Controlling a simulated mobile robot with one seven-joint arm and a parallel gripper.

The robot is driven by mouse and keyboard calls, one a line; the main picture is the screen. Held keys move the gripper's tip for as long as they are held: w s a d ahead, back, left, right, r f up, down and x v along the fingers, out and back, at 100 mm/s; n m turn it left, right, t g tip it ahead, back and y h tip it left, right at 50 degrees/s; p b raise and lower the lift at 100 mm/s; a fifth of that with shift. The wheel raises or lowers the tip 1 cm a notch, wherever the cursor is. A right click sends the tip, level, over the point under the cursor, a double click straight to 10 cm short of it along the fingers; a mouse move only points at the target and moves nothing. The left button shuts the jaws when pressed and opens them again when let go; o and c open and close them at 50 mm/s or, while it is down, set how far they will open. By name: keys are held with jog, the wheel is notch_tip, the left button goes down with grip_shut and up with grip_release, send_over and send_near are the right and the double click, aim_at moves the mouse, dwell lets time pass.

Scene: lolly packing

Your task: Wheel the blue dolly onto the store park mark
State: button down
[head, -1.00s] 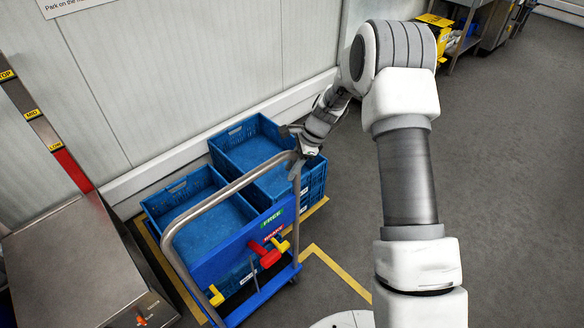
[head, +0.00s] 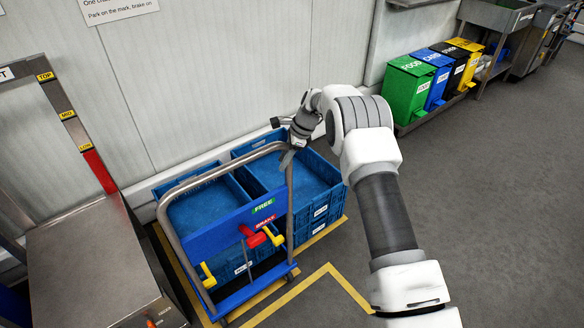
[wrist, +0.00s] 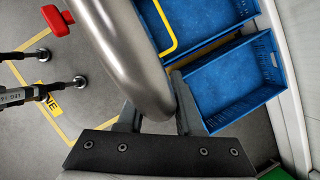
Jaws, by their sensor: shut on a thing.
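The blue dolly (head: 228,232) stands near the wall with a grey tube handle (head: 222,172) on its near side. Its panel carries a green FREE label, a red BRAKE label, a red lever (head: 255,240) and yellow levers. Blue crates (head: 320,212) stand behind the handle; I cannot tell whether all are on the dolly. Yellow floor lines (head: 172,262) run along the dolly's left, front and right sides; its base partly hides them. My gripper (head: 292,150) is shut on the handle's upper right. The tube (wrist: 135,50) passes between the fingers in the wrist view.
A steel bench (head: 95,270) with a lift post (head: 75,130) stands close on the left. Green, blue, black and yellow bins (head: 408,90) line the wall at right. Another yellow corner line (head: 328,268) lies in front. Grey floor at right is clear.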

jog(key=shift+w+a+b, duration=1.25)
jog(key=shift+w+a, duration=0.75)
jog(key=shift+w, duration=0.15)
jog(key=shift+c, duration=2.4)
grip_release()
jog(key=shift+d, duration=0.1)
